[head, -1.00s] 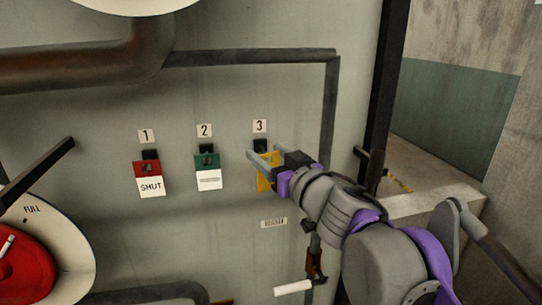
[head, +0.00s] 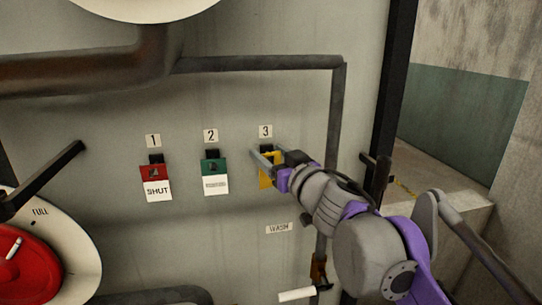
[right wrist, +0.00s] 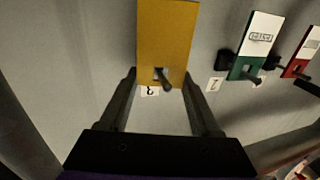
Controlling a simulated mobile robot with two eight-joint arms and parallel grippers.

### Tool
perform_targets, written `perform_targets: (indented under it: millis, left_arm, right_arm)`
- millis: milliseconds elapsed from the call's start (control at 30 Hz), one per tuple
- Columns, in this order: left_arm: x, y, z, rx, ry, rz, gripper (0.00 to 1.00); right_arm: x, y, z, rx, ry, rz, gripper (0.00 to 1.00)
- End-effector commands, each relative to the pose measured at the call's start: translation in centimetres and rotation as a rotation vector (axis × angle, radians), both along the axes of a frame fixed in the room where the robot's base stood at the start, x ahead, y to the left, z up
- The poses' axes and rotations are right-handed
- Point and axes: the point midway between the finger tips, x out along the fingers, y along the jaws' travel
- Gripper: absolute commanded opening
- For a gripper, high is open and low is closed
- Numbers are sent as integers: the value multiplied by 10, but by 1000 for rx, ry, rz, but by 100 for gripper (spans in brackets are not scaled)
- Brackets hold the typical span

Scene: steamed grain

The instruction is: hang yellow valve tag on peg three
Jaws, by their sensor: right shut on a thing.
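The yellow valve tag (head: 265,182) is at the peg under label 3 (head: 265,131), upright against the grey panel. My right gripper (head: 268,158) is shut on the tag by its upper side edges. In the right wrist view the yellow tag (right wrist: 166,38) appears upside down between the fingers (right wrist: 160,88). The dark end of peg three (right wrist: 166,82) shows in front of the tag's face and seems to pass through its hole. How far the tag sits on the peg is hard to tell. My left gripper is not in view.
A red tag (head: 152,173) marked SHUT hangs on peg one, and a green and white tag (head: 214,168) on peg two. A pipe (head: 336,130) runs down right of peg three. A WASH label (head: 279,228) is below. A red wheel (head: 25,262) is lower left.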

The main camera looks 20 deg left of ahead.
Motion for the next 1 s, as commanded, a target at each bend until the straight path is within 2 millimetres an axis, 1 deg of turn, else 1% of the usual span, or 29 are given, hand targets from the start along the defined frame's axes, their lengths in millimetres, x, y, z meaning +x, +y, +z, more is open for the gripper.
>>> perform_targets:
  millis: [400,433,600,867,1000]
  left_arm:
    - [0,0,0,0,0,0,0]
    - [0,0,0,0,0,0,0]
    - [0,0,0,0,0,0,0]
    - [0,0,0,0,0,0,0]
    - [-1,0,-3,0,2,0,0]
  right_arm:
    - [0,0,0,0,0,0,8]
    - [0,0,0,0,0,0,69]
    - [0,0,0,0,0,0,99]
    - [0,0,0,0,0,0,99]
    - [-5,-7,0,-1,1,-1,99]
